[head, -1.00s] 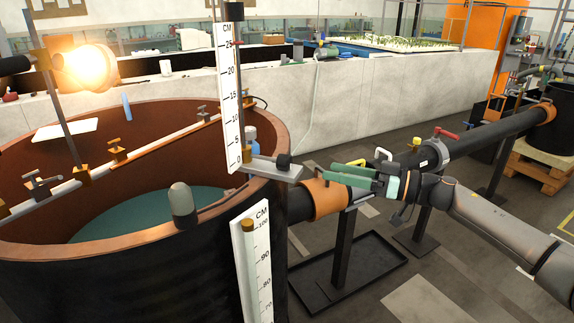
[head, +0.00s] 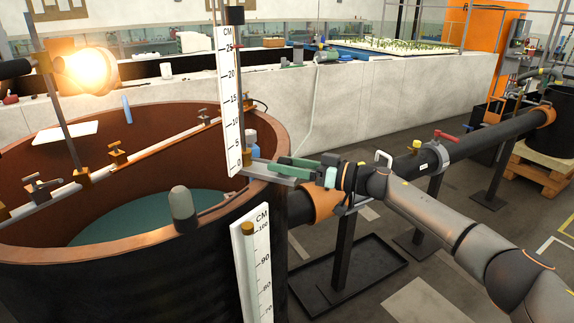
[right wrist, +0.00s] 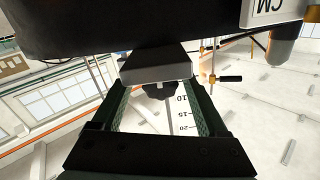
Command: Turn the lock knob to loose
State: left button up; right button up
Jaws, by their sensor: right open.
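The lock knob is a small dark lobed knob (right wrist: 160,90) on the grey bracket (right wrist: 155,68) at the foot of the upright white centimetre scale (head: 228,105). The bracket's bare part also shows in the head view (head: 258,167). My right gripper (head: 285,166) is open, with its green fingers reaching left to the bracket and hiding the knob in the head view. In the right wrist view, the knob sits between the two fingers (right wrist: 160,98) with a visible gap on both sides. My left gripper is not in view.
The bracket stands at the rim of a large round tank (head: 60,248) holding water. A second scale (head: 252,275) is on the tank's outside. A dark pipe (head: 470,135) with a red-handled valve runs right behind my arm. Grey floor lies open at the lower right.

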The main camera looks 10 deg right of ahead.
grip_shut()
dwell(0.6)
